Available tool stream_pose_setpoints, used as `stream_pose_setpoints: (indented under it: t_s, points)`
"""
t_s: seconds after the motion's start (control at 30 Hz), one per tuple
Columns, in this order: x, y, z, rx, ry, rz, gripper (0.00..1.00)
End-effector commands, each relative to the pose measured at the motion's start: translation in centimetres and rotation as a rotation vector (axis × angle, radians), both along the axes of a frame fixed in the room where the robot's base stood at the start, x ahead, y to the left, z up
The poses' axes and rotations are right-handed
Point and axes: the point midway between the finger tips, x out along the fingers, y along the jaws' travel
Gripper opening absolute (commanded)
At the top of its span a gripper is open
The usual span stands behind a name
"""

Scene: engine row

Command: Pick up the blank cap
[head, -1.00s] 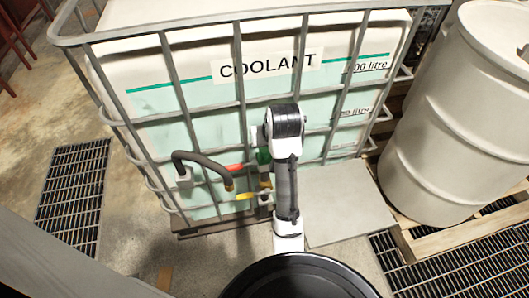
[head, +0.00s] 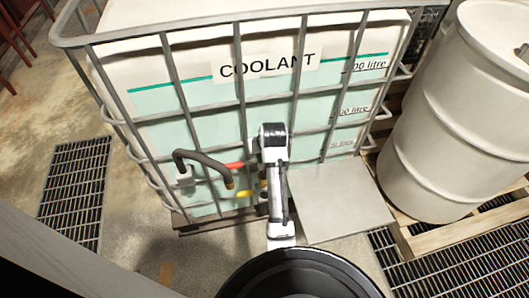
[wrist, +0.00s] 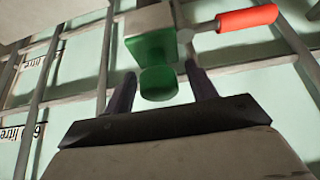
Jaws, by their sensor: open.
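In the wrist view a green rounded cap (wrist: 158,83), which looks like the blank cap, sits at the end of a green block (wrist: 152,47) on the tank's outlet fitting. My gripper (wrist: 160,71) is open, with one dark finger on each side of the cap in the picture. I see gaps between the fingers and the cap; whether the cap is fully between the fingertips in depth I cannot tell. In the head view my arm hides the cap and the gripper.
The caged coolant tank (head: 200,123) stands close in front of my arm. A red handle (wrist: 247,18) sticks out beside the fitting. A dark hose (head: 203,158) is left of my arm. A grey plate (head: 340,200) and a pale drum (head: 450,120) are to the right.

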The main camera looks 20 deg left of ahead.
Motion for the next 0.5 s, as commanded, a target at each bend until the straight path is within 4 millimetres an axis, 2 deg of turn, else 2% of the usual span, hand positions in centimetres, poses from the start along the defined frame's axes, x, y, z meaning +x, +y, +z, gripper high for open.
stream_pose_setpoints:
  t_s: [0.2, 0.5]
  points:
    - [0.03, 0.02, -0.14, 0.000, 0.000, 0.000, 0.57]
    - [0.03, 0.02, -0.10, 0.000, 0.000, 0.000, 0.19]
